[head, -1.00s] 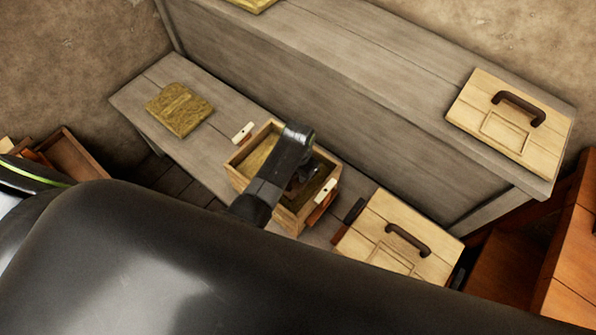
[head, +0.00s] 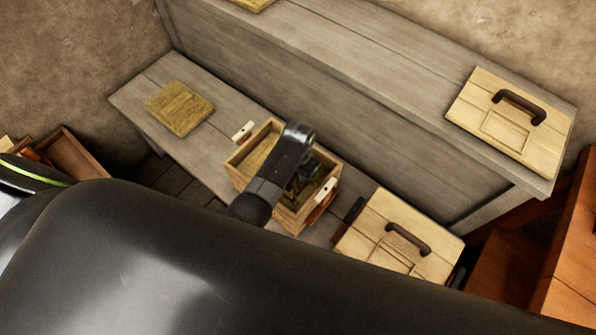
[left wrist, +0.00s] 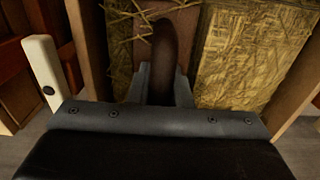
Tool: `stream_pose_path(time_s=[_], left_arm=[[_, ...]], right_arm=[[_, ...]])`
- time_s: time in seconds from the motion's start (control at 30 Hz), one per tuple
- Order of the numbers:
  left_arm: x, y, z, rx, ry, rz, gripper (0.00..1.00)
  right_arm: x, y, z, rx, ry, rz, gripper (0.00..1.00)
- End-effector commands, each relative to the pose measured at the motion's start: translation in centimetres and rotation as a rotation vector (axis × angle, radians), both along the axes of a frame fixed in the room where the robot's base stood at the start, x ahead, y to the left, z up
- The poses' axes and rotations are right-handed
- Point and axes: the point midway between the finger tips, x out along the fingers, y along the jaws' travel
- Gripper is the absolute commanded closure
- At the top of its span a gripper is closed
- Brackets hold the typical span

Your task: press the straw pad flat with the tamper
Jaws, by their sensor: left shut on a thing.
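A straw pad (head: 258,157) lies inside an open wooden box (head: 240,178) on the low bench. It also shows in the left wrist view (left wrist: 252,55), with loose straw (left wrist: 128,22) beside it. My left gripper (head: 303,180) is over the right part of the box. In the left wrist view my left gripper (left wrist: 165,88) is shut on a dark brown rounded handle (left wrist: 167,50), which looks like the tamper's. My right gripper is not in view.
A second straw pad (head: 180,108) lies on the bench (head: 140,95) at left. Handled wooden lids lie at lower right (head: 375,230) and on the higher shelf (head: 470,100). My black arm covers the foreground.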

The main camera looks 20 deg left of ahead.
Motion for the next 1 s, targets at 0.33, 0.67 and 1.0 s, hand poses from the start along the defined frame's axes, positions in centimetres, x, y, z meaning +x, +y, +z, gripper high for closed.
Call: stream_pose_path(time_s=[0.33,0.67,1.0], left_arm=[[-0.04,-0.01,-0.06,-0.001,0.001,0.0,1.0],[-0.11,0.0,-0.19,0.0,0.002,0.0,1.0],[-0.21,0.01,-0.36,-0.001,0.004,0.001,1.0]], right_arm=[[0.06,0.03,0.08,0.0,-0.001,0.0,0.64],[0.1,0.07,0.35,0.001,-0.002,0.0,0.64],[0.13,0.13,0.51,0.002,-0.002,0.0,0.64]])
